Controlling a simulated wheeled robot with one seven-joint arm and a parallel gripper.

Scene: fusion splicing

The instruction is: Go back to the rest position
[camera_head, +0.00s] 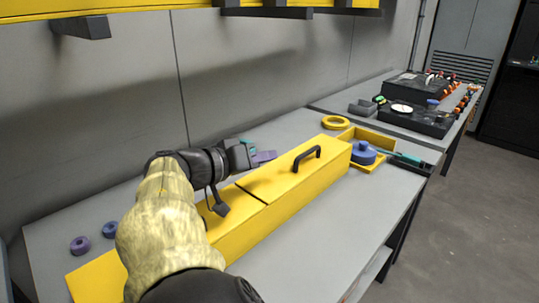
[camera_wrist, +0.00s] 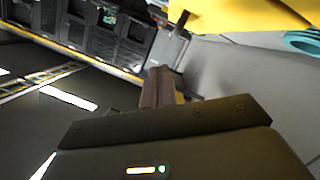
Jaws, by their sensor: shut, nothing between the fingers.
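My arm in its pale yellow cover reaches up from the bottom of the head view. The wrist view looks out tilted across the room. My arm hides the near left part of the yellow box.
The box has a black handle (camera_head: 306,158). Beyond it are a yellow tray (camera_head: 370,166) with a blue spool (camera_head: 363,153) and a yellow ring (camera_head: 336,122). Two purple rings (camera_head: 80,245) lie left. A yellow shelf (camera_head: 150,8) hangs above. Bare bench (camera_head: 330,240) lies right of the box.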

